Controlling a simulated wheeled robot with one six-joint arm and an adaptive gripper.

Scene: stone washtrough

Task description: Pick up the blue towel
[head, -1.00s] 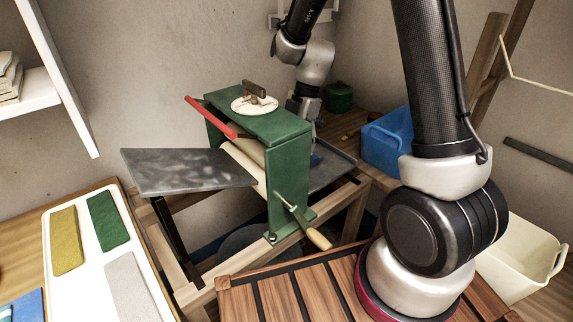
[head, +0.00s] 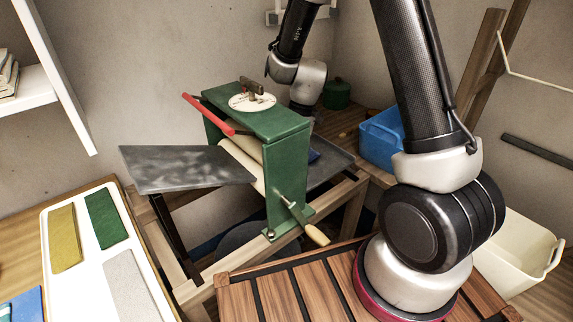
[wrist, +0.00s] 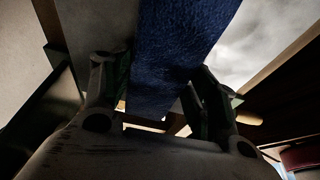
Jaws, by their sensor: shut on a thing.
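The blue towel (wrist: 172,50) hangs between the fingers of my gripper (wrist: 160,92) in the wrist view, and the fingers are shut on it. In the head view a small dark blue part of the towel (head: 313,156) shows just right of the green wringer (head: 262,125), above the grey tray on that side. My gripper is hidden behind the wringer in the head view; only my wrist links show above it.
The wringer has a red lever (head: 208,113), a crank handle (head: 316,234) and a grey metal board (head: 185,168) on its left. A blue bin (head: 380,142) stands right, a cream tub (head: 520,255) lower right. A white tray (head: 88,262) holds coloured cloths at left.

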